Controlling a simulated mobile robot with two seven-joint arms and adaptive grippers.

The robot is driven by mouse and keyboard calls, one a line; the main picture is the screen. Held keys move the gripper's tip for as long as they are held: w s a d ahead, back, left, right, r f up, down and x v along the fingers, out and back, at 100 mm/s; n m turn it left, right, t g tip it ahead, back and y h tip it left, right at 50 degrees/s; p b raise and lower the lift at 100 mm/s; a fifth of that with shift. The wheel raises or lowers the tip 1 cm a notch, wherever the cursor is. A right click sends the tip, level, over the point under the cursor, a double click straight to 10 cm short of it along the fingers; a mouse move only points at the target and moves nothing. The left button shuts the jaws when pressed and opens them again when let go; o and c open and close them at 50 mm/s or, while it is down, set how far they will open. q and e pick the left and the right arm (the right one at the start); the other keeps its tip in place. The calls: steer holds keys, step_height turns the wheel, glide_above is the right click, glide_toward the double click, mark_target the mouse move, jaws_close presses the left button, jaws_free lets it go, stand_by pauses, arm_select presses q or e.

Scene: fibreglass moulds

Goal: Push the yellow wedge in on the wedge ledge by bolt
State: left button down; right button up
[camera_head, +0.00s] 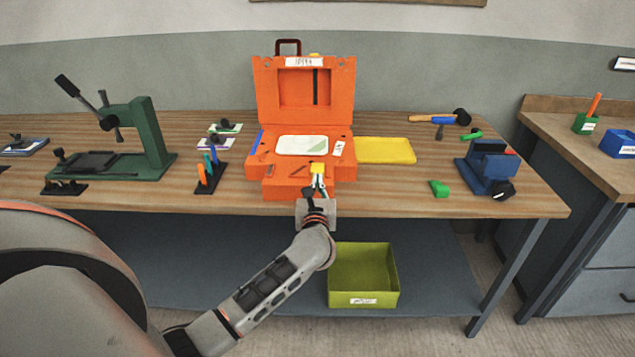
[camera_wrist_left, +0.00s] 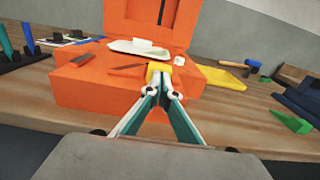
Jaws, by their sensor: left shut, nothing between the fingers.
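The yellow wedge (camera_head: 317,168) sits at the front right part of the orange mould (camera_head: 283,188); it also shows in the left wrist view (camera_wrist_left: 158,66). My left gripper (camera_head: 318,186) is shut and empty in front of the mould. In the left wrist view its closed fingertips (camera_wrist_left: 160,88) are right at the near side of the wedge, and I cannot tell whether they touch it. The wedge ledge and bolt are too small or covered to make out clearly.
The mould's upright lid (camera_head: 265,90) stands behind. A white plate (camera_head: 302,145) lies on the mould. A yellow tray (camera_head: 385,152) lies to its right, then a green block (camera_head: 439,188) and a blue vise (camera_head: 487,165). A green press (camera_head: 145,140) stands left.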

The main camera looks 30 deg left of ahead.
mark_target(318, 169)
arm_select(q)
steer(key=shift+w+a, duration=0.15)
steer(key=shift+w, duration=0.05)
steer(key=b+x, duration=0.2)
steer(key=x, duration=0.3)
steer(key=shift+w+f, duration=0.15)
steer(key=shift+w, duration=0.15)
steer(key=shift+w+a, duration=0.2)
steer(key=shift+r, duration=0.2)
